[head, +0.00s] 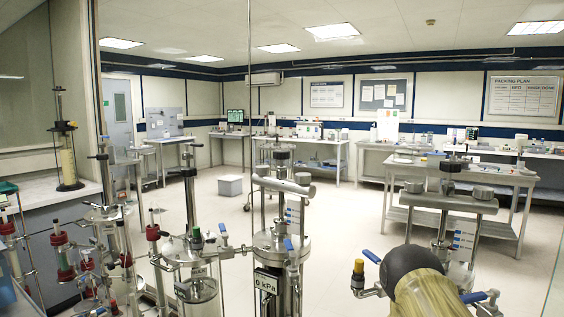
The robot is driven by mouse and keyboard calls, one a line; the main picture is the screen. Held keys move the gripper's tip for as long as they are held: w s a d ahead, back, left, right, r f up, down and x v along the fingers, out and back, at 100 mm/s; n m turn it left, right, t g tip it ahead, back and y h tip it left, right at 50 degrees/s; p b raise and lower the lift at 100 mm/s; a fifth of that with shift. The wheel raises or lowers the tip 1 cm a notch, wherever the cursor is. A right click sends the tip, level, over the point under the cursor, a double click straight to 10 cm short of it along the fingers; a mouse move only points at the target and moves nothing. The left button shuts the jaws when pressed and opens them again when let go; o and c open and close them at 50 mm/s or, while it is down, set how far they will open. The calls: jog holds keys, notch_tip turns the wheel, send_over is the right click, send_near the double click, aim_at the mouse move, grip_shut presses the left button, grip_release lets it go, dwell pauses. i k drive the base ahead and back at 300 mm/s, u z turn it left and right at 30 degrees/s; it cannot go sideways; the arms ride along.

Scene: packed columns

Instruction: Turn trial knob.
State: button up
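Which knob is the trial knob I cannot tell; no label for it can be read. A yellow-topped knob (358,267) stands on a fitting at the lower right, beside a large black rounded cap on a yellowish cylinder (428,294). A green-and-dark knob (196,237) sits on the column assembly left of centre. A red knob (153,231) stands to its left. Blue lever handles (372,256) show on several valves. My gripper is not in view, so its relation to these knobs cannot be seen.
Tall metal column assemblies crowd the foreground, the central one with a kPa display (267,283). A dark bench (50,230) stands at left. A steel table (470,177) stands at right, with benches along the back wall. A grey box (230,185) rests on otherwise open floor.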

aim_at(281, 155)
jog(key=k, duration=0.5)
jog(key=u, duration=1.55)
jog(key=i, duration=0.95)
jog(key=z, duration=1.45)
